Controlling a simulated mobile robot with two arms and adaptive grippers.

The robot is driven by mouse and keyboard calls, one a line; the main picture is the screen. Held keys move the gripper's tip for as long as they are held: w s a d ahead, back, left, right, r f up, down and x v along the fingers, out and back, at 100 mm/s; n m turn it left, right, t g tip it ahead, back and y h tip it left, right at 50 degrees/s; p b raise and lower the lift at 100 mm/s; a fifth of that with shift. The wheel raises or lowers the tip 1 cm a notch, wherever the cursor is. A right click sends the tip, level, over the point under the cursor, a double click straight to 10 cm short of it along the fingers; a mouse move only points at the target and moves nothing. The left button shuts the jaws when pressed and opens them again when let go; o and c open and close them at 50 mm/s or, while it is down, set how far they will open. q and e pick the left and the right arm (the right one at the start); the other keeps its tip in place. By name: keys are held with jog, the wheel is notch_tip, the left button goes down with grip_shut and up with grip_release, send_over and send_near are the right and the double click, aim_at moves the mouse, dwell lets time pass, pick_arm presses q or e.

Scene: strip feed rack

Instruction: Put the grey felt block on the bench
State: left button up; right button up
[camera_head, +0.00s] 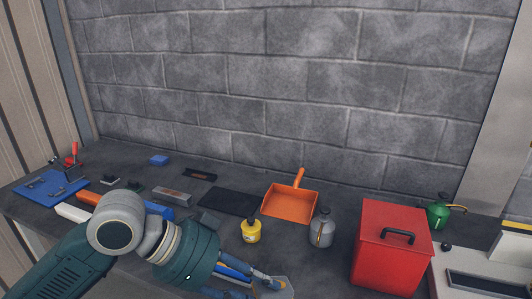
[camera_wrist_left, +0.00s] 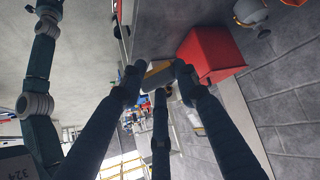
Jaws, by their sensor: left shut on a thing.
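My left gripper (camera_wrist_left: 158,73) is shut on the grey felt block (camera_wrist_left: 160,77), a small grey block with a tan edge, seen between the fingertips in the left wrist view. In the head view my left gripper (camera_head: 262,283) is at the bottom centre, over the bench's front part, with a pale grey piece at its fingertips, partly cut by the frame. The bench (camera_head: 335,270) is a dark grey top along the block wall. I cannot tell the gap between block and bench. My right gripper is not in view.
A red lidded bin (camera_head: 385,265) stands right of the gripper. A green can (camera_head: 438,214) stands far right, a blue mat (camera_head: 45,188) far left.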

pick_arm(q)
jog(key=s+a+f+n+t, duration=0.1)
jog(key=a+n, duration=0.1)
jog(key=a, duration=0.6)
jog(key=s+a+f+n+t+y, duration=0.1)
jog(key=a+f+n+t, duration=0.1)
jog(key=a, duration=0.6)
jog(key=shift+s+a+n, duration=0.2)
jog(key=shift+a+n, duration=0.1)
jog(key=shift+a, duration=0.1)
